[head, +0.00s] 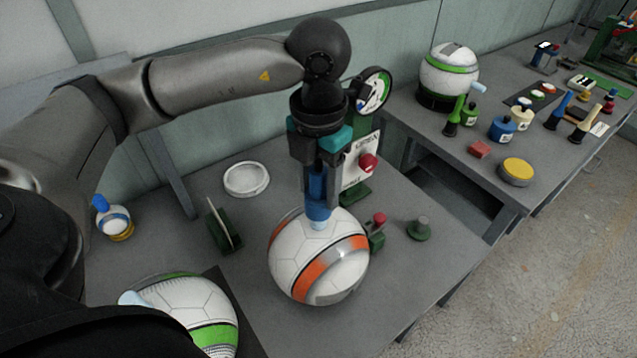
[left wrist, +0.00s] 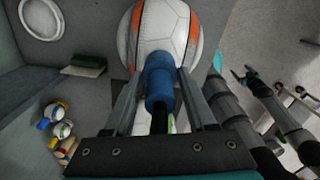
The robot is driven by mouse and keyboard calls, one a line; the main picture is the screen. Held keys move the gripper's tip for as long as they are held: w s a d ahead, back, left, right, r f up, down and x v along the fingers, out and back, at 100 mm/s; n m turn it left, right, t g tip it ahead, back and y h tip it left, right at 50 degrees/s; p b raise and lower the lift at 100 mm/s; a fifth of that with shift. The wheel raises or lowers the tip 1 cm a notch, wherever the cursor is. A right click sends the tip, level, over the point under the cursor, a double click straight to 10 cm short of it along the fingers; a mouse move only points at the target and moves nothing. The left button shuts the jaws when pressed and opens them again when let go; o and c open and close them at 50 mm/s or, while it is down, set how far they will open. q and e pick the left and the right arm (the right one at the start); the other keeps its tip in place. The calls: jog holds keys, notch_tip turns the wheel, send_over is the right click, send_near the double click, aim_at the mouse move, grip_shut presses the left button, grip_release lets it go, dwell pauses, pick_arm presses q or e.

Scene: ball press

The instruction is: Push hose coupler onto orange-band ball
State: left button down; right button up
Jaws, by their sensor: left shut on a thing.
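The orange-band ball (head: 295,255), white with an orange and a grey stripe, sits on the near table. It also shows at the top of the left wrist view (left wrist: 168,25). My left gripper (head: 318,185) points down above it and is shut on the blue hose coupler (head: 318,211). The coupler stands roughly upright, its lower end at the top of the ball around a pale piece; the exact contact is hidden. In the left wrist view the coupler (left wrist: 160,80) lies between the fingers. Dark arm parts at the right there seem to be mine; their jaws are unclear.
A green-band ball (head: 190,305) is at the front left. A white ring dish (head: 246,179), a green stand (head: 222,230), a gauge (head: 374,92), a red-knobbed device (head: 377,230) and a green knob (head: 419,229) surround the ball. The right table holds bottles and another ball (head: 448,75).

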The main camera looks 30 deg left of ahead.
pick_arm(q)
jog(key=shift+f+b, duration=0.9)
jog(key=shift+f, duration=0.1)
jog(key=shift+c, duration=0.7)
grip_release()
notch_tip(320, 180, up, 15)
jog(key=p, duration=0.2)
jog(key=shift+r+p, duration=0.15)
jog(key=shift+p, duration=0.2)
